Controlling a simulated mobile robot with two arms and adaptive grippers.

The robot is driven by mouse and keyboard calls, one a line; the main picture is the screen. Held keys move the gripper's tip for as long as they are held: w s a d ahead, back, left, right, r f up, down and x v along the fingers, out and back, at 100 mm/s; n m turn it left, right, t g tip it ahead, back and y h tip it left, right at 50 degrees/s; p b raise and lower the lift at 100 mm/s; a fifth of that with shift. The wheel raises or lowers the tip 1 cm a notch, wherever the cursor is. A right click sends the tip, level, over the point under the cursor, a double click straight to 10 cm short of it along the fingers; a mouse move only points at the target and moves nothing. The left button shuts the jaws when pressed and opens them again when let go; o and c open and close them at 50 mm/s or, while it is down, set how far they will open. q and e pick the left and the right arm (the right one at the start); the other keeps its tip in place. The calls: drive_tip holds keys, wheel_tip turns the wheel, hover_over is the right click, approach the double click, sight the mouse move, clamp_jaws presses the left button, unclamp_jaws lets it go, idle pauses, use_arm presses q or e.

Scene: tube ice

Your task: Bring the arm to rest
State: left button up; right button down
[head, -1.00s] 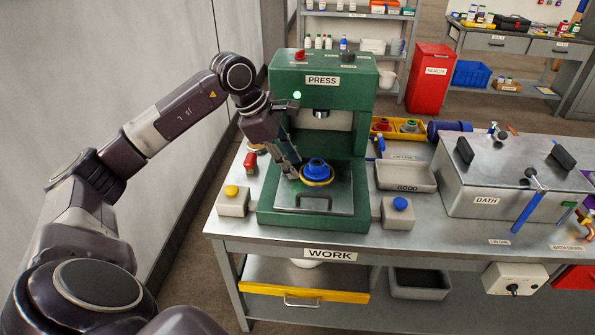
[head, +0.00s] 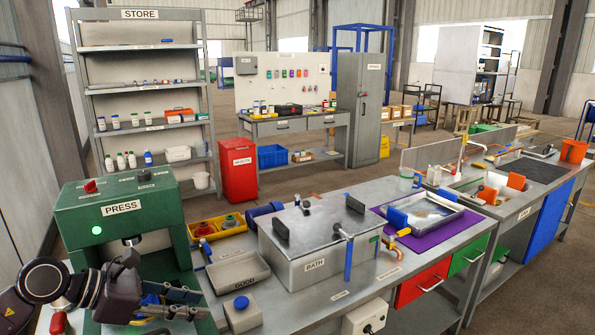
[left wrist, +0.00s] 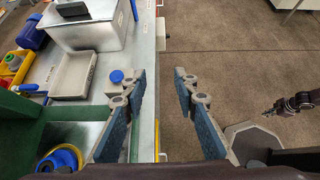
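My left gripper (head: 188,302) is in front of the green press (head: 122,208) at the lower left of the head view. In the left wrist view its two fingers (left wrist: 160,76) stand apart with nothing between them, over the table's front edge. The blue and yellow ring-shaped part (left wrist: 62,160) shows at the lower left of the left wrist view, on the press plate and apart from the fingers. What looks like my right gripper (left wrist: 290,106) hangs over the floor at the right of that view, too small to read. It is outside the head view.
The GOOD tray (head: 238,272) and a blue button box (head: 242,312) are right of the press. The BATH box (head: 312,262) stands farther right, beside a purple mat (head: 440,232).

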use_arm(q)
drive_tip(key=d+r+n+t+h, duration=0.4)
drive_tip(key=d+r+n+t, duration=0.6)
drive_tip(key=n, duration=0.5)
drive_tip(key=s+a+f+n+y, duration=0.3)
drive_tip(key=a+f+n+y, duration=1.15)
drive_tip(key=n, duration=0.85)
drive_tip(key=s+d+f+n+g+h, duration=0.1)
drive_tip(key=s+d+f+n+g, duration=0.2)
drive_tip(key=s+f, duration=0.5)
drive_tip(key=s+d+f+n+g, duration=0.1)
drive_tip(key=s+f+n+g, duration=0.1)
drive_tip(key=s+f+g, duration=0.45)
drive_tip(key=s+d+f+n+g+h, duration=0.1)
drive_tip(key=s+d+f+n+g, duration=0.2)
drive_tip(key=s+f, duration=0.65)
drive_tip(key=s+f+g, duration=0.1)
drive_tip(key=s+f, duration=0.2)
drive_tip(key=f, duration=2)
drive_tip(key=s+a+f, duration=0.2)
drive_tip(key=s+f, duration=0.6)
drive_tip(key=s+a+f+g, duration=0.1)
drive_tip(key=s+f, duration=0.7)
drive_tip(key=s, duration=0.1)
drive_tip(key=shift+s+a+f+m+y, duration=0.25)
drive_tip(key=shift+s+a+m+y, duration=0.05)
drive_tip(key=shift+a+m+y, duration=0.1)
